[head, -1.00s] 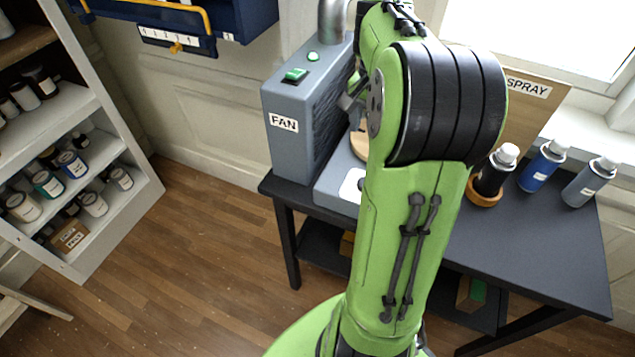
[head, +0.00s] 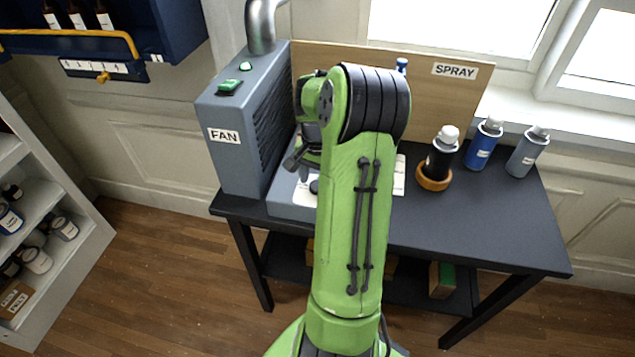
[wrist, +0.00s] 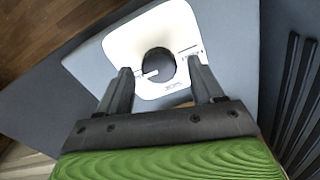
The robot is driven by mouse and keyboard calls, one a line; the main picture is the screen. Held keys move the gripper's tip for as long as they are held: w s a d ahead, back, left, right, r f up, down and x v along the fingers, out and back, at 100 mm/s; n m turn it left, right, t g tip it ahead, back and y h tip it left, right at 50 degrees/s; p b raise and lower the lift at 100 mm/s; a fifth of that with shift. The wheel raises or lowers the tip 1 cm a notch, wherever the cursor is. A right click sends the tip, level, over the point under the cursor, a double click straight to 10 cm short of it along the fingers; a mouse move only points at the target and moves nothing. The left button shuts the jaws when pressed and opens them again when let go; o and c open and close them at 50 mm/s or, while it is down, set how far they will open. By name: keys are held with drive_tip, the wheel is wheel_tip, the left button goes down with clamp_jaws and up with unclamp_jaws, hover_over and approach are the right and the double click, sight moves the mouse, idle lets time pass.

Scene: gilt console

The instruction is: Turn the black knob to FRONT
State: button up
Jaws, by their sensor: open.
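The black knob (wrist: 158,63) is round with a white pointer line and sits on a white label plate (wrist: 125,45) in the wrist view. Its pointer aims left. Small markings lie at the plate's right and lower edges, too small to read. My gripper (wrist: 163,82) is open, with one finger on each side of the knob's near part. I cannot tell whether the fingers touch it. In the head view the knob (head: 314,187) shows only partly, on a low grey box (head: 285,195), mostly behind my green arm.
The grey FAN unit (head: 222,165) stands left of the box on the dark table (head: 480,215). A wooden SPRAY board (head: 430,100) is behind. A black can (head: 439,158) in a wooden ring, a blue can (head: 482,148) and a grey can (head: 526,155) stand at right.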

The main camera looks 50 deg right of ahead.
drive_tip(key=shift+f, duration=0.3)
drive_tip(key=shift+c, duration=0.5)
drive_tip(key=c, duration=1)
drive_tip(key=shift+o, duration=0.2)
